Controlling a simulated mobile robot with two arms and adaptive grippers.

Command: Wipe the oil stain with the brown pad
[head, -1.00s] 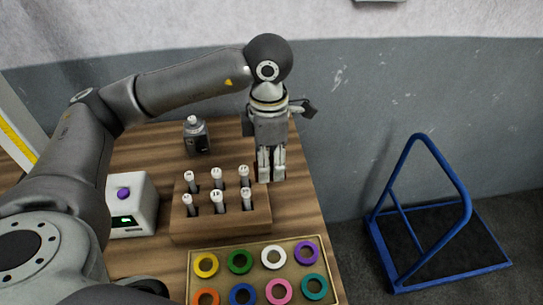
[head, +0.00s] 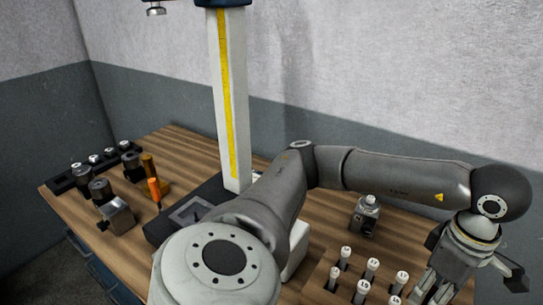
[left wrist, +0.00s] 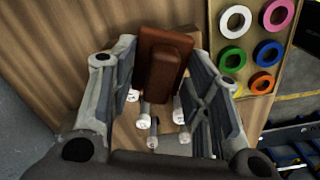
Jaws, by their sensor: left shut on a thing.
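My left gripper (head: 432,288) is at the lower right of the head view, pointing down beside the wooden block of white-capped vials. In the left wrist view the brown pad (left wrist: 164,65) lies between its two fingers (left wrist: 160,85), and the gripper is shut on it. The pad is a reddish-brown block with a narrower raised part. I cannot make out the pad in the head view. No oil stain shows in either view. My right gripper is not in view.
The vial block (head: 318,280) stands beside my left gripper. A white column with a yellow scale (head: 228,110) rises mid-table. Dark tool holders (head: 115,215) and an orange-handled tool (head: 154,190) are at left. A ring tray (left wrist: 210,50) is near the gripper.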

